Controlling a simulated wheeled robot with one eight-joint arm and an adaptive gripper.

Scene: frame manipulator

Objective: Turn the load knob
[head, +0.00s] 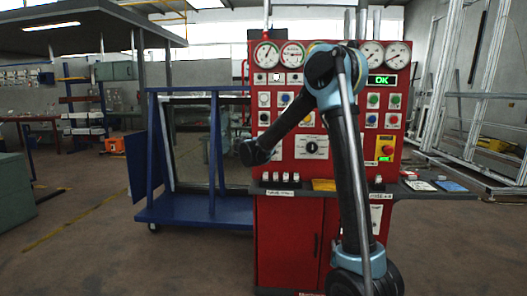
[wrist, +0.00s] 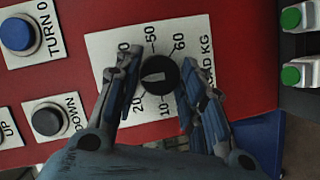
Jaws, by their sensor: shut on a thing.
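The load knob (wrist: 159,75) is a small round black knob with a pale pointer mark. It sits on a white scale plate (wrist: 104,45) marked LOAD KG, with numbers up to 60. In the wrist view my gripper (wrist: 156,82) has one finger on each side of the knob and is shut on it. The fingers cover parts of the scale. In the head view my arm reaches up in front of the red panel (head: 341,207) and bends down to the left. A white dial plate (head: 311,139) shows on the panel; my fingers cannot be made out there.
A blue button (wrist: 17,34) and a black button (wrist: 47,120) lie left of the scale. Green switches (wrist: 291,76) are at the right edge. Gauges (head: 267,54) line the panel's top. A blue frame cart (head: 183,211) stands left; the floor is open in front.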

